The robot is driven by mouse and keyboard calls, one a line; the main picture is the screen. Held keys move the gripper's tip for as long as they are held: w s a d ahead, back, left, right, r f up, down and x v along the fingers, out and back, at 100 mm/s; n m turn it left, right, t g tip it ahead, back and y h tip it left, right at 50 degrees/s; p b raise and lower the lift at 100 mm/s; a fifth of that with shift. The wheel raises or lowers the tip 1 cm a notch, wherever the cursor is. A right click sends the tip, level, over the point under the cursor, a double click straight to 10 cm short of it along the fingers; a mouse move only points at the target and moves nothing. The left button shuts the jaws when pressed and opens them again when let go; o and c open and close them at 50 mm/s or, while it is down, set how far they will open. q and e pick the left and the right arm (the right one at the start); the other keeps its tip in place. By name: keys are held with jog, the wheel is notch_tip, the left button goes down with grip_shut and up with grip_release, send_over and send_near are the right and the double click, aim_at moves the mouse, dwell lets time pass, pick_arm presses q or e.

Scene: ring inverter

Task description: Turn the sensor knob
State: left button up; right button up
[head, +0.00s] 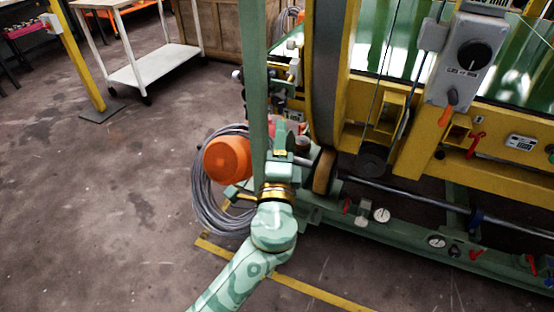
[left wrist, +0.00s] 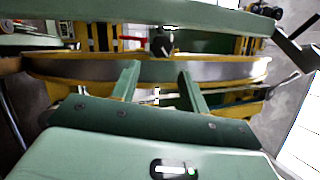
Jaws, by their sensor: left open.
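A black round knob (head: 473,55) sits on the front of a grey control box (head: 452,82) at the upper right of the head view. The box's labels are too small to read surely. My left gripper (head: 290,136) is well left of and below this knob, beside the green upright, and touches no knob. In the left wrist view its two green fingers (left wrist: 156,70) stand apart with nothing between them. A small dark knob-like part (left wrist: 161,45) shows beyond the fingertips; I cannot tell whether it is the same knob. My right gripper is in neither view.
The yellow and green machine (head: 400,150) fills the right side, with red levers and small gauges along its lower rail. An orange motor (head: 228,158) and coiled grey cable (head: 205,205) are left of my gripper. A white cart (head: 155,65) stands behind.

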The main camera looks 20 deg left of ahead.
pick_arm(q)
jog(key=v, duration=0.5)
jog(key=shift+s+d+f, duration=0.1)
jog(key=shift+s, duration=0.2)
